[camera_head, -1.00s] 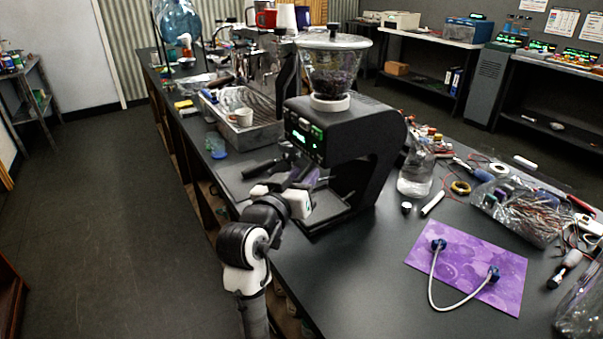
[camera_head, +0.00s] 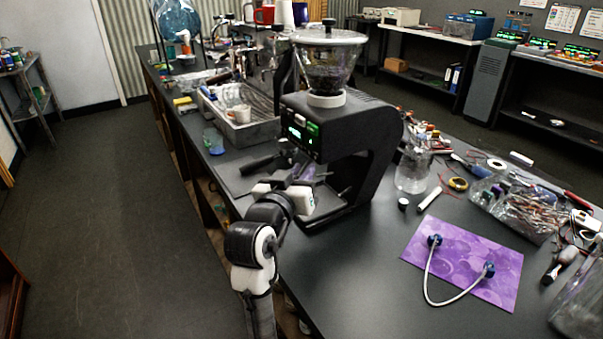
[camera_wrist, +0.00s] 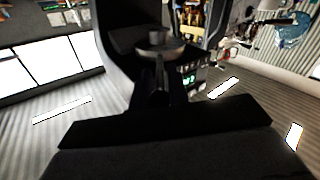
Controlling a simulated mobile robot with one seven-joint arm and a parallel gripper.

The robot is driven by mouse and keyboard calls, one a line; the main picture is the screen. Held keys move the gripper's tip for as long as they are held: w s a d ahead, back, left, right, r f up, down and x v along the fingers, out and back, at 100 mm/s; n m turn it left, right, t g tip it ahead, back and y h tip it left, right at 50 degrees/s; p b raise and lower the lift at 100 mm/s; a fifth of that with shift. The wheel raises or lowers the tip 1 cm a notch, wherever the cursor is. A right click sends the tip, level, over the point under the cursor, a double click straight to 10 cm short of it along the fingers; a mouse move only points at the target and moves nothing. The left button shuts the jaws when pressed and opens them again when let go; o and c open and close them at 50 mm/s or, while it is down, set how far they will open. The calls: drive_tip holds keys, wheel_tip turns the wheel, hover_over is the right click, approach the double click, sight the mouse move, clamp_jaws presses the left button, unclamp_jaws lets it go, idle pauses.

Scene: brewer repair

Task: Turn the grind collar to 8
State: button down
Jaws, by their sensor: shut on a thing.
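The black coffee grinder (camera_head: 350,130) stands on the dark counter, with a clear hopper of beans (camera_head: 326,68) on top. A pale ring (camera_head: 326,98) sits under the hopper; I cannot read any number on it. Green lit displays (camera_head: 300,130) are on the grinder's front. My gripper (camera_head: 308,174) is low at the grinder's front, under its overhanging head. In the wrist view my gripper (camera_wrist: 160,82) is shut on a dark grey round part (camera_wrist: 160,48) with a small raised centre. My own arm partly hides the grinder's base.
A purple mat (camera_head: 480,285) with a grey cable (camera_head: 432,285) lies at the right. A clear jar (camera_head: 412,170) stands beside the grinder. A metal tray (camera_head: 245,130) with a cup is behind it. Tools and wires clutter the right edge. The floor at the left is clear.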

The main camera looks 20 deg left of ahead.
drive_tip(key=c, duration=1.5)
unclamp_jaws()
drive_tip(key=shift+a+h, duration=0.1)
drive_tip(key=shift+h, duration=0.2)
